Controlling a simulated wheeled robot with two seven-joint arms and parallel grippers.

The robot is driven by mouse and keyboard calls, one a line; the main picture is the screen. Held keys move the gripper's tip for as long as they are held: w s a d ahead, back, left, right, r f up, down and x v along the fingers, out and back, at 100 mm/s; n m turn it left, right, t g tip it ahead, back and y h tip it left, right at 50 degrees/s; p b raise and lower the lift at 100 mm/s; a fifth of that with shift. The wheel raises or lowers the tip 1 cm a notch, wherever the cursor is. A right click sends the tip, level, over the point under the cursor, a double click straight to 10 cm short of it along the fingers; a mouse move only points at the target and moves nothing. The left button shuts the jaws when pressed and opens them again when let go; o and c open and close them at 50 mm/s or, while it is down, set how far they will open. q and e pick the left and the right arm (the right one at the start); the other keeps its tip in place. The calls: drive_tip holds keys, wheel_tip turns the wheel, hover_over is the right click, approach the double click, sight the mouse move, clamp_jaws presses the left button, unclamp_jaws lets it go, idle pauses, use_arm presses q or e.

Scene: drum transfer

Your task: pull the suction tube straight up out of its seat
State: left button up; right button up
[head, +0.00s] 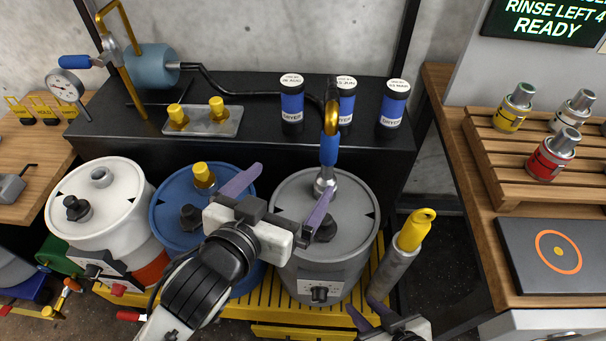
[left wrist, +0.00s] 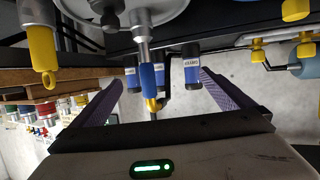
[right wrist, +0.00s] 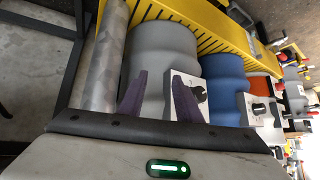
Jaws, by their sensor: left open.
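The suction tube (head: 329,150) has a blue grip, a gold hooked top and a metal lower end. It stands upright in a seat on the lid of the grey drum (head: 347,210). My left gripper (head: 280,192) is open and empty in front of it, over the blue and grey drums. In the left wrist view the tube (left wrist: 147,75) appears between the spread purple fingers (left wrist: 163,90), not touching them. My right gripper (head: 364,310) is low, at the front right of the grey drum. Its fingers (right wrist: 159,90) are apart with nothing between them.
A yellow-topped metal cylinder (head: 405,248) stands just right of the grey drum. The blue drum (head: 168,222) and white drum (head: 125,205) stand to the left. Three dark bottles (head: 292,108) and a black hose (head: 235,92) are on the bench (head: 230,140) behind.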

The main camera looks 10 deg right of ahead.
sight(326, 152)
use_arm(q)
drive_tip(key=shift+m+h, duration=0.5)
drive_tip(key=shift+h, duration=0.3)
drive_tip(key=w+d+b, duration=0.1)
drive_tip(key=d, duration=0.1)
drive_tip(key=w+d+b, duration=0.1)
drive_tip(key=w+d, duration=0.1)
drive_tip(key=w+d+b, duration=0.1)
drive_tip(key=d, duration=0.1)
drive_tip(key=shift+w+d+r+b, duration=0.15)
drive_tip(key=shift+w+r+b, duration=0.05)
drive_tip(key=shift+w+b, duration=0.15)
drive_tip(key=x, duration=0.4)
drive_tip(key=shift+w+r, duration=0.1)
drive_tip(key=shift+r, duration=0.1)
drive_tip(key=shift+w+d+f, duration=0.1)
drive_tip(key=shift+w+d, duration=0.2)
drive_tip(key=shift+w, duration=0.1)
use_arm(e)
drive_tip(key=shift+w+a+f, duration=0.2)
drive_tip(key=shift+a+f, duration=0.1)
drive_tip(key=shift+f, duration=0.25)
drive_tip(key=shift+w+a+f, duration=0.2)
drive_tip(key=shift+a+f, duration=0.05)
drive_tip(key=shift+f, duration=0.3)
use_arm(q)
drive_tip(key=shift+c, duration=0.3)
clamp_jaws()
